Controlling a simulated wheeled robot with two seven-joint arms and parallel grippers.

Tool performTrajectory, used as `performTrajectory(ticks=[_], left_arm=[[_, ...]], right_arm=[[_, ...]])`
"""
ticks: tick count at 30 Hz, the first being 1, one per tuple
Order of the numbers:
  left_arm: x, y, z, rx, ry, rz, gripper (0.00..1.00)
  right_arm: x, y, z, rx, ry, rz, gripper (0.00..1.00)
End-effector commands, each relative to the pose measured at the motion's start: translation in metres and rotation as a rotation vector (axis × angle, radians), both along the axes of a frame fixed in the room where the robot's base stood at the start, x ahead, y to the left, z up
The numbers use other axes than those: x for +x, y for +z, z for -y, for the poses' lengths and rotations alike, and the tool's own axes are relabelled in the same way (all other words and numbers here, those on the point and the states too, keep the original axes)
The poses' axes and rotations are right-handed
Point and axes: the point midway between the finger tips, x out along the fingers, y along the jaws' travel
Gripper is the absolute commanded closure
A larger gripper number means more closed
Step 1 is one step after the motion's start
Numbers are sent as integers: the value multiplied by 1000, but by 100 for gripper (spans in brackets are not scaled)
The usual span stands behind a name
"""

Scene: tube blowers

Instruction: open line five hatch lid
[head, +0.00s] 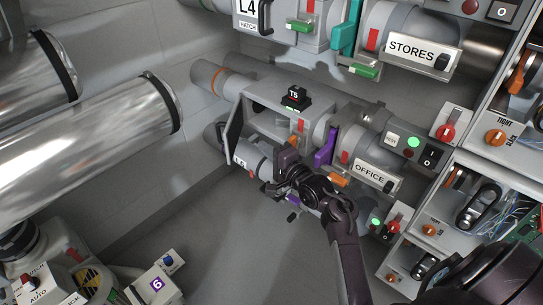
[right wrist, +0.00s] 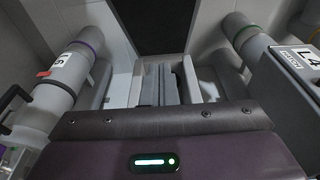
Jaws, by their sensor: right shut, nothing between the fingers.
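Line five is the middle tube run in the head view, with a T5 box (head: 295,97) on top and an OFFICE plate (head: 370,177). Its grey hatch housing (head: 277,124) has a dark opening. A dark panel with a pale edge, which looks like the hatch lid (head: 236,127), stands out from the housing's left side, swung open. A dark panel (right wrist: 150,25) also shows ahead in the right wrist view. My right gripper (head: 285,158) is shut and empty, just in front of and below the housing, right of the lid. Whether it touches anything is unclear. My left gripper is out of view.
The L4 hatch (head: 247,12) and STORES plate (head: 411,49) are above. The L6 tube (head: 246,158) runs below, close to my right gripper. A purple valve handle (head: 325,147) sits right of the housing. Large silver tubes (head: 95,130) fill the left.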

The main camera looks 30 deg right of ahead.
Motion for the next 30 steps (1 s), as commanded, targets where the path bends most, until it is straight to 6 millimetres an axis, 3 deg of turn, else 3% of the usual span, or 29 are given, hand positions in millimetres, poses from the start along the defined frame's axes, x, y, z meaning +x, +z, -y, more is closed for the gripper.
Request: performTrajectory(ticks=[6,9,16,30], left_arm=[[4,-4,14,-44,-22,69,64],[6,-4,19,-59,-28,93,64],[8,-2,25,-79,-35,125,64],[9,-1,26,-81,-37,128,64]], right_arm=[[47,-1,-8,0,1,3,100],[56,-1,-22,1,1,2,100],[68,0,-39,-2,0,1,100],[70,1,-41,-2,1,1,100]])
